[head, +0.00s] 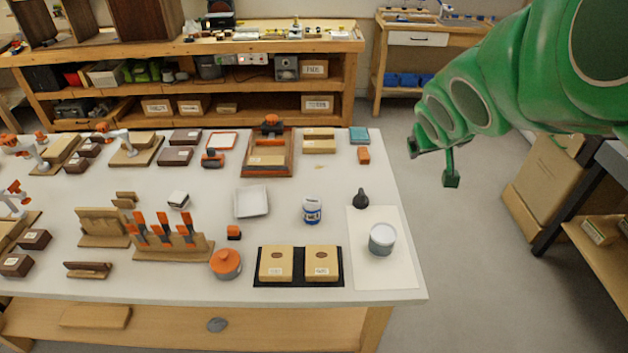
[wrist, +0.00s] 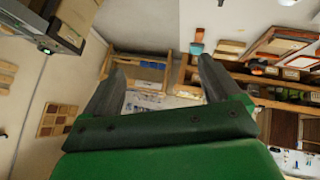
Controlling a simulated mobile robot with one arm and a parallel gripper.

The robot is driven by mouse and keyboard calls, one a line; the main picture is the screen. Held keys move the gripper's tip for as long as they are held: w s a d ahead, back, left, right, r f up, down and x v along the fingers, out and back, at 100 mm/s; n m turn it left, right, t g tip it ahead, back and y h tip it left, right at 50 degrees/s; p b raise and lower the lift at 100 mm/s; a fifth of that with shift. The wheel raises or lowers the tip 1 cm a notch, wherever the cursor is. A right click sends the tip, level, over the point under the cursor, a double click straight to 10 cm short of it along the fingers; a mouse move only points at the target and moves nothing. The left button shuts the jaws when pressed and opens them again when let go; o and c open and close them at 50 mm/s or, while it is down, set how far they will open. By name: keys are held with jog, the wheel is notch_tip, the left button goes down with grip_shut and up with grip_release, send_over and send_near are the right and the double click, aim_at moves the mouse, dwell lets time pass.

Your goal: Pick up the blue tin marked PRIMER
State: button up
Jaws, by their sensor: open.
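A small blue and white tin (head: 312,211) stands upright on the white bench top (head: 290,195), right of the middle in the head view. Its label is too small to read for certain. A grey-blue tin with a pale top (head: 382,239) stands on a white sheet near the bench's right end; I can make out no marking on it. My gripper (head: 432,165) is open and empty, in the air beyond the bench's right edge, up and right of both tins. The wrist view shows its two fingers (wrist: 160,70) spread apart, with neither tin recognisable there.
A dark bulb-shaped item (head: 360,199) is close to the white sheet (head: 350,270). A square white dish (head: 251,202), an orange-lidded pot (head: 225,263) and a black tray with two boxes (head: 300,280) stand around the blue and white tin. Cardboard boxes (head: 545,180) are at right.

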jog(key=w+a+n+t+y, duration=0.1)
jog(key=w+a+t, duration=0.1)
jog(key=w, duration=0.4)
jog(key=n+y, duration=0.7)
jog(key=y, duration=0.5)
send_over(318, 208)
jog(key=s+d, duration=0.2)
jog(key=d, duration=0.1)
notch_tip(318, 208, down, 2)
jog(key=shift+g, duration=0.3)
jog(key=f, duration=1.9)
jog(key=a+f, duration=0.1)
jog(key=f, duration=0.8)
jog(key=shift+s+f, duration=0.1)
jog(key=shift+f, duration=0.25)
jog(key=shift+x, duration=1.3)
jog(key=shift+w+r+x, duration=0.1)
jog(key=shift+w+x, duration=0.05)
jog(key=shift+x, duration=0.7)
jog(key=shift+w+r+x, duration=0.1)
jog(key=shift+w+x, duration=0.05)
jog(key=shift+x, duration=1.5)
jog(key=shift+d+f, duration=0.1)
jog(key=shift+d, duration=0.05)
jog(key=shift+c, duration=0.5)
